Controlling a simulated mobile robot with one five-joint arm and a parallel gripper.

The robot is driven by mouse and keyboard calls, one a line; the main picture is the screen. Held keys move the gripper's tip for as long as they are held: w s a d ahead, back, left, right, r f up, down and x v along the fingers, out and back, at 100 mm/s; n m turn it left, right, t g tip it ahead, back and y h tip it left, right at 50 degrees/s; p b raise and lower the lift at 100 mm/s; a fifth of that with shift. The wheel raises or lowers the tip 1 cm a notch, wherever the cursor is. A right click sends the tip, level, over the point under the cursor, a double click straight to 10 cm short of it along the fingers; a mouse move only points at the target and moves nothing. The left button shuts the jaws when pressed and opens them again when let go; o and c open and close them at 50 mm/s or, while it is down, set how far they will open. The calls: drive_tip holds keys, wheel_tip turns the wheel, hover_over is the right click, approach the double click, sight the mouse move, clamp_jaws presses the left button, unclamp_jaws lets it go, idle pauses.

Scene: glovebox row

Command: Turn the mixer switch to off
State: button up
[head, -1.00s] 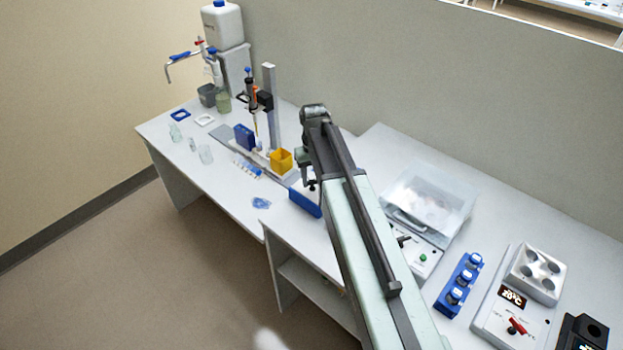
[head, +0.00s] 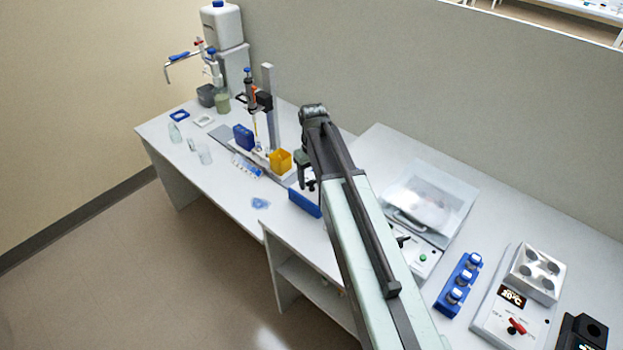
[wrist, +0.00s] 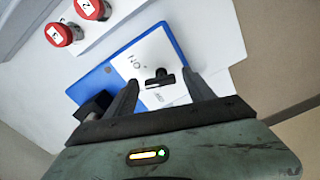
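A blue-edged box with a white top panel (head: 304,203) stands on the bench, partly hidden by my arm in the head view. In the wrist view its panel (wrist: 143,52) carries a black bar-shaped switch (wrist: 160,79). Lettering shows on the panel, upside down; one label looks like "ON" and a smaller one sits below the switch, too blurred to read surely. My gripper (wrist: 161,82) is open, with one finger on each side of the switch. I cannot tell whether a finger touches it. In the head view my gripper (head: 308,180) is just above the box.
A pipette stand (head: 270,108) and yellow block (head: 280,160) are behind left. To the right are a clear-lidded device (head: 430,200), a blue vial rack (head: 458,284) and a panel with a red switch (head: 516,327).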

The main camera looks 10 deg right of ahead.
sight(313, 181)
drive_tip(key=shift+r, duration=0.1)
wheel_tip(313, 181, up, 8)
drive_tip(key=p, duration=0.8)
drive_tip(key=shift+f, duration=0.2)
